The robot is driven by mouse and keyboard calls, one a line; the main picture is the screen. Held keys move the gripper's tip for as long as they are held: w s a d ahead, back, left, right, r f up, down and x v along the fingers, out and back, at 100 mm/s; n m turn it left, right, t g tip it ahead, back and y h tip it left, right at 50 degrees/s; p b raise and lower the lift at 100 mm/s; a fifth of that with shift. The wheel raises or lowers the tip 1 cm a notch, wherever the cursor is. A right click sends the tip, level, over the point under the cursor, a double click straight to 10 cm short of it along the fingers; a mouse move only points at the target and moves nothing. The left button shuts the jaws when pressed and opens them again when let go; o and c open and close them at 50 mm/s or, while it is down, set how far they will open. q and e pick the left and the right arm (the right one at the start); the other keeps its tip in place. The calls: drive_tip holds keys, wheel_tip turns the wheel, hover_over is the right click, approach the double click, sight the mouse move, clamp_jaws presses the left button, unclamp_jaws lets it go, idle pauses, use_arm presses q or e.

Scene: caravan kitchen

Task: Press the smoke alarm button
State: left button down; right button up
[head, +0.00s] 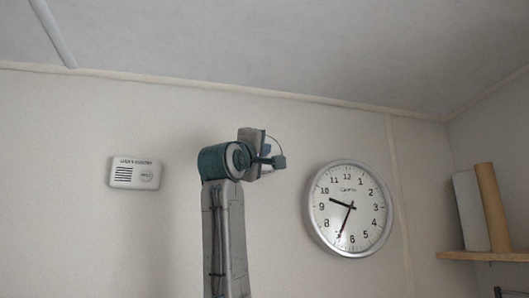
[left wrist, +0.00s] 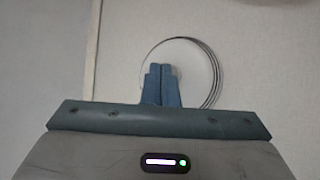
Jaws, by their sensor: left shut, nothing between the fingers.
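The smoke alarm (head: 134,173) is a white box with dark slots, high on the wall at the left of the head view. Its round button (head: 147,174) is on the right part of its face. My left gripper (head: 265,149) is to the right of the alarm in the head view, well apart from it, between it and the clock. In the left wrist view its two fingers (left wrist: 161,84) are together, with nothing between them. The alarm does not show in the left wrist view. My right gripper is in neither view.
A round wall clock (head: 349,208) hangs to the right of my left arm. A round rim, likely the clock's, shows behind the fingers in the left wrist view (left wrist: 214,75). A wooden shelf (head: 485,256) is at the far right. The wall around the alarm is bare.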

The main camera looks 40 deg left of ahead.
use_arm(q)
drive_tip(key=shift+w, duration=0.1)
idle(0.5)
drive_tip(key=shift+s+d+b, duration=0.35)
drive_tip(key=shift+s+d, duration=0.05)
idle(0.3)
drive_tip(key=s+d+b, duration=0.2)
drive_tip(key=s+d, duration=0.2)
drive_tip(key=shift+d+b, duration=0.3)
drive_tip(key=shift+b, duration=0.05)
idle(0.9)
